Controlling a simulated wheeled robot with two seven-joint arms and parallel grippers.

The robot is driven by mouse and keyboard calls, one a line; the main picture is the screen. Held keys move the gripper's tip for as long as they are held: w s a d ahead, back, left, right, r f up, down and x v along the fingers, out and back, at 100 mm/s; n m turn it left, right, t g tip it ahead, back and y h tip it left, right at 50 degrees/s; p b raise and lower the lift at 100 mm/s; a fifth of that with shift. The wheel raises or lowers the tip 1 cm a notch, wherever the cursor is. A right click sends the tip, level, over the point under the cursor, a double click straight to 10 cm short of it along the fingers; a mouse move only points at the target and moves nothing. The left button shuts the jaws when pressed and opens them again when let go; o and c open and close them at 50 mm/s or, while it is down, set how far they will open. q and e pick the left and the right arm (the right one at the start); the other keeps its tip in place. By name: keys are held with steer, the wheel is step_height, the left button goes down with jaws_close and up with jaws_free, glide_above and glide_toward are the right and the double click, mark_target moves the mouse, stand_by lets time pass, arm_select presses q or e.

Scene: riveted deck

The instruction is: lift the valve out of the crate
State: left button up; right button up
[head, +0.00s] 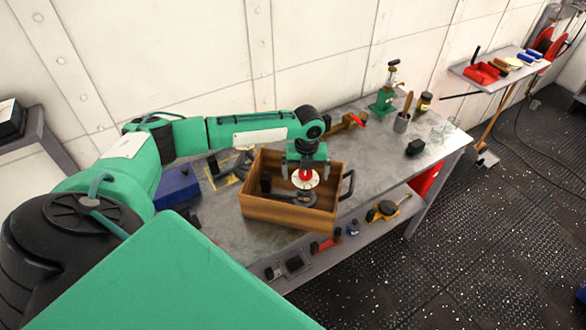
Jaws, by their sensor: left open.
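The wooden crate (285,214) stands on the grey metal workbench, with a dark handle on its right end. The valve (304,182) is inside it, showing a red top, a pale round disc and a grey flange low down. My left gripper (306,173) reaches over the crate from behind and points down. Its fingers are apart on either side of the valve's top; I cannot tell whether they touch it. A dark block (266,183) is in the left part of the crate. The crate's floor is partly hidden. My right gripper is out of view.
A brass fitting with a red handle (347,122) lies behind the crate. A blue box (177,188) is to the left. The bench's right part has clear room.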

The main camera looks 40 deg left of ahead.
arm_select(q)
steer(key=c, duration=1.6)
steer(key=shift+c, duration=1)
